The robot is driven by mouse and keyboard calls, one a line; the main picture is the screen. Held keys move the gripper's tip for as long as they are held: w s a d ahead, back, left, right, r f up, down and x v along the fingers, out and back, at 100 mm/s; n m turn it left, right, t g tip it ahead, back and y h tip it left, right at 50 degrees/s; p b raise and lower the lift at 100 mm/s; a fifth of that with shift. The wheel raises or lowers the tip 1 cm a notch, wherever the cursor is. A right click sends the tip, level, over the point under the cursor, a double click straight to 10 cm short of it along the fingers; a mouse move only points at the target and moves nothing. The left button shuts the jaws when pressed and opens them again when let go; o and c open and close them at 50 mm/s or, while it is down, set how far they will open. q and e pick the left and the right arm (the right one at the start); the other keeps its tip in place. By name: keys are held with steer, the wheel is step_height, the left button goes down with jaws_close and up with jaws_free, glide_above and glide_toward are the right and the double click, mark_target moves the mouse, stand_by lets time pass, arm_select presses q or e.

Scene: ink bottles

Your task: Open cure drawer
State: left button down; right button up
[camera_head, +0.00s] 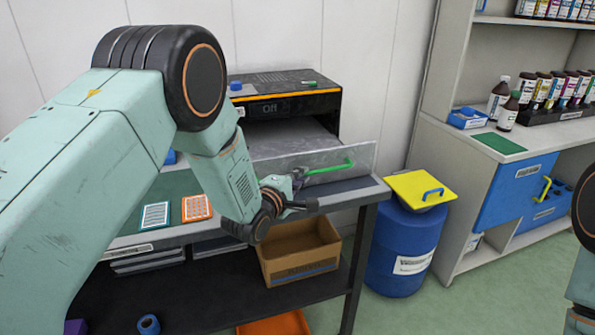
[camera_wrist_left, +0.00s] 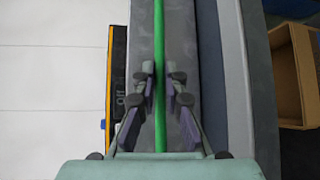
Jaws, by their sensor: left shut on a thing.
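The black curing machine (camera_head: 285,90) with an orange stripe stands on the bench against the wall. Its grey drawer (camera_head: 357,155) is out from the housing, with the inner tray showing behind the front panel. A green bar handle (camera_head: 334,168) runs along that front. My left gripper (camera_head: 298,181) is at the near end of the handle. In the left wrist view, the gripper's fingers (camera_wrist_left: 161,75) lie on both sides of the green handle (camera_wrist_left: 159,30), shut on it. My right gripper is not in view.
A blue barrel (camera_head: 403,245) with a yellow lid (camera_head: 420,188) stands right of the bench. A cardboard box (camera_head: 300,262) sits on the lower shelf.

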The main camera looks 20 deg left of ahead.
arm_select(q)
steer(key=shift+s+d, duration=0.3)
steer(key=shift+s, duration=0.05)
steer(key=c, duration=1.4)
jaws_free()
steer(key=shift+s, duration=0.15)
steer(key=v, duration=1.2)
